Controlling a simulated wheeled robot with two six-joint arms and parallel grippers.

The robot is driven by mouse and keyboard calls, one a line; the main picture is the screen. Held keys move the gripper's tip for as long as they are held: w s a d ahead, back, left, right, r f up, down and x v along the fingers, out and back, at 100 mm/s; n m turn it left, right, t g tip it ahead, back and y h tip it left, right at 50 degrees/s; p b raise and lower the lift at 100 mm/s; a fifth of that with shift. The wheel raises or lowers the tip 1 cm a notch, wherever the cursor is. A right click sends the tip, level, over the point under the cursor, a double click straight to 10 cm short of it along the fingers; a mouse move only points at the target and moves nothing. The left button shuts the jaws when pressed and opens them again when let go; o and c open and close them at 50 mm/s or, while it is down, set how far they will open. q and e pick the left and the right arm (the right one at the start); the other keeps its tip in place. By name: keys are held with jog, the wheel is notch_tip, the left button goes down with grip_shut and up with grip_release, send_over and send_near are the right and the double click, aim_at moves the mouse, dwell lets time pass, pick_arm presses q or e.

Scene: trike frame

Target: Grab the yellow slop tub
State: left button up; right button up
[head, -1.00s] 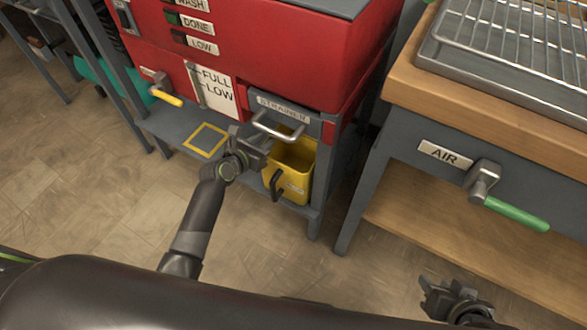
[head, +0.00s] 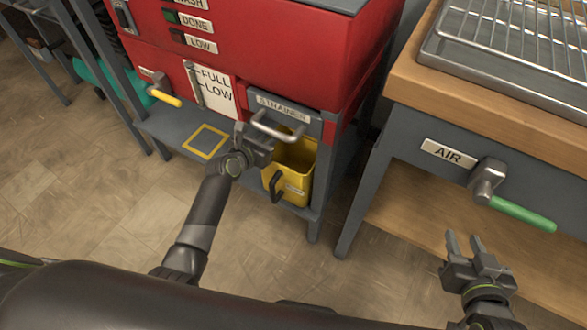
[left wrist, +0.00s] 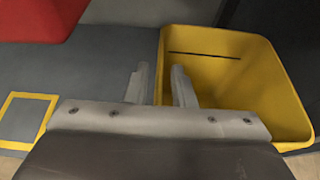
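The yellow slop tub (head: 299,186) sits on the low grey shelf under the red machine, below the strainer drawer. It has a pale label and a dark handle on its front. My left gripper (head: 262,141) is at the tub's upper left side, just below the drawer handle. In the left wrist view, the tub (left wrist: 225,75) fills the right half. The left gripper (left wrist: 160,85) is open there, with the tub's left rim between its fingers; contact is not clear. My right gripper (head: 467,246) is open and empty in front of the wooden bench.
The strainer drawer handle (head: 279,130) juts out above the tub. A yellow square outline (head: 206,142) marks bare shelf left of it. A yellow-handled valve (head: 163,94) is further left. A green-handled air valve (head: 520,213) sticks out from the bench at right.

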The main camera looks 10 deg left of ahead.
pick_arm(q)
grip_shut()
dwell(1.2)
